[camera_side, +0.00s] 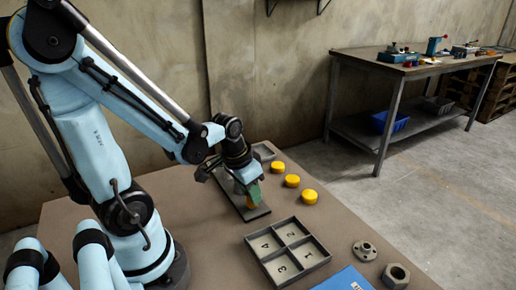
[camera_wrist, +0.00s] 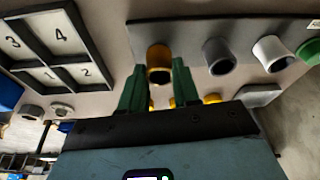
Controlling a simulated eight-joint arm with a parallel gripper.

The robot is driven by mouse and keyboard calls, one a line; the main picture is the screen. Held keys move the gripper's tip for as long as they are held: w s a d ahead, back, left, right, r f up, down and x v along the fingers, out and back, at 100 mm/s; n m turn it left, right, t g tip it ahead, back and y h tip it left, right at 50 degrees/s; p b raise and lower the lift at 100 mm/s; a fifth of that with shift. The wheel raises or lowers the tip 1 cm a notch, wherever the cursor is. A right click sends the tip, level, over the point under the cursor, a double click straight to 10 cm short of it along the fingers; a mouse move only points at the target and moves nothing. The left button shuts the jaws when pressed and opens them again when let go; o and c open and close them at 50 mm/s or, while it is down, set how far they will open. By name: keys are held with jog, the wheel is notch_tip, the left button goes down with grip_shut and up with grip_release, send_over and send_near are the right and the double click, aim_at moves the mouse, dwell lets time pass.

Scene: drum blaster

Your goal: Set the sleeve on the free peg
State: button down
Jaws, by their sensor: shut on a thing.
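A grey sleeve (camera_wrist: 218,54), a white sleeve (camera_wrist: 271,52) and a green piece (camera_wrist: 309,50) stand in line along the board. I cannot tell whether a peg is inside the yellow sleeve.
Three yellow round pieces (camera_side: 292,181) lie right of the board. A numbered four-compartment tray (camera_side: 318,263) stands nearer the front, with a flanged part (camera_side: 364,250), a hex nut (camera_side: 396,275) and a blue book (camera_side: 345,280) beside it. A small grey tray (camera_side: 264,150) is behind.

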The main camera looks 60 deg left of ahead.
jog(key=shift+f, duration=0.35)
dwell(0.3)
jog(key=shift+c, duration=1.7)
grip_release()
jog(key=shift+r, duration=0.1)
jog(key=shift+r, duration=2.95)
jog(key=w+d+r+m+t, duration=0.1)
jog(key=d+r+t, duration=0.3)
jog(key=d, duration=0.4)
jog(key=shift+w+r+m, duration=0.3)
jog(key=shift+w, duration=0.35)
